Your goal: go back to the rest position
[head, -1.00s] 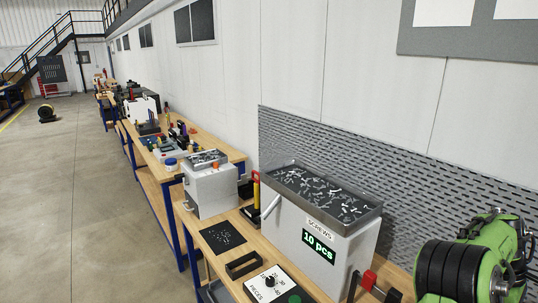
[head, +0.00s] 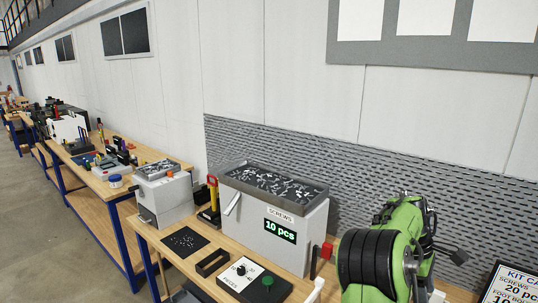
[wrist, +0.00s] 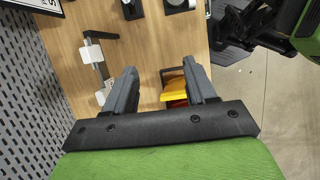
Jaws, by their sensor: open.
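My gripper (wrist: 160,88) shows in the wrist view with its two grey fingers spread apart and nothing between them. It is above the wooden bench (wrist: 75,35), whose top lies below the fingers. In the head view my green and black arm (head: 385,255) is folded at the lower right, and the fingers are not clearly visible there.
A screw dispenser (head: 300,240) reading "10 pcs" stands on the bench, with a control box (head: 243,290) in front. A smaller dispenser (head: 165,200) stands farther left. A perforated panel (head: 300,155) backs the bench. Open floor (head: 30,240) lies at left.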

